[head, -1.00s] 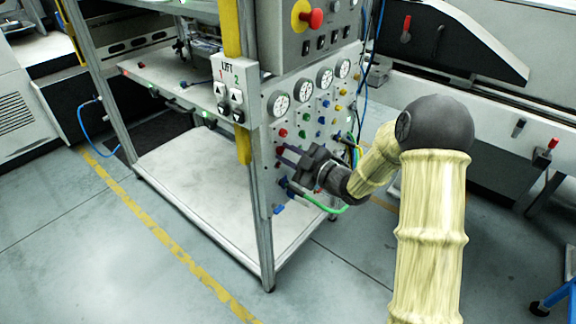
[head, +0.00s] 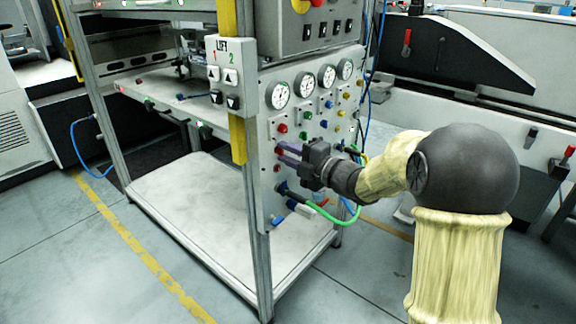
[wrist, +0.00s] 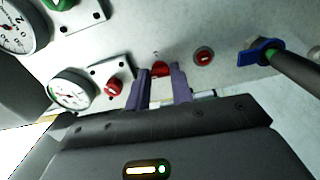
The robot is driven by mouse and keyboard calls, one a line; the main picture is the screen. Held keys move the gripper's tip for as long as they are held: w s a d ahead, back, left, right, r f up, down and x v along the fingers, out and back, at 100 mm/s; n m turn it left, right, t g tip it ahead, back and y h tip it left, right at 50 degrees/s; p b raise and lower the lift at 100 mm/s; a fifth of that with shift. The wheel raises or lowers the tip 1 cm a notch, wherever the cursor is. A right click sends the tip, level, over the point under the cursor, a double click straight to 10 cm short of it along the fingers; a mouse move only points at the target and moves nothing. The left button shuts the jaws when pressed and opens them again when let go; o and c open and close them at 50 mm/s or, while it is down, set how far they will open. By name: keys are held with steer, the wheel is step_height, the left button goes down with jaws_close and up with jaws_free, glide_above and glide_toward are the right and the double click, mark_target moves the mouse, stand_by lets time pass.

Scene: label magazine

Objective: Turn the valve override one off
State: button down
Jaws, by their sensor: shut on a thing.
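A grey valve panel (head: 309,121) stands at the right end of the metal rack, with gauges and coloured knobs. My gripper (head: 283,153) reaches it from the right at the left column of knobs. In the wrist view, my gripper's purple fingers (wrist: 160,86) are shut on a small red knob (wrist: 160,69), which is partly hidden between them. Another red knob (wrist: 113,88) sits left of the fingers under a gauge, and a red knob (wrist: 204,56) sits to the right. A blue lever (wrist: 262,52) is farther right. I cannot read which knob is override one.
Hoses, one of them green (head: 326,213), hang from the panel below my gripper. The lift switch box (head: 225,75) and a rack post (head: 260,220) stand to the left. The lower shelf (head: 190,195) is bare. A grey machine (head: 440,50) stands behind.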

steer(key=shift+f+n, duration=0.15)
steer(key=shift+n, duration=0.25)
steer(key=c, duration=1.2)
jaws_free()
steer(key=shift+s+d, duration=0.1)
steer(key=shift+d, duration=0.05)
steer(key=p+v, duration=0.2)
steer(key=v, duration=1.5)
steer(key=shift+p, duration=0.3)
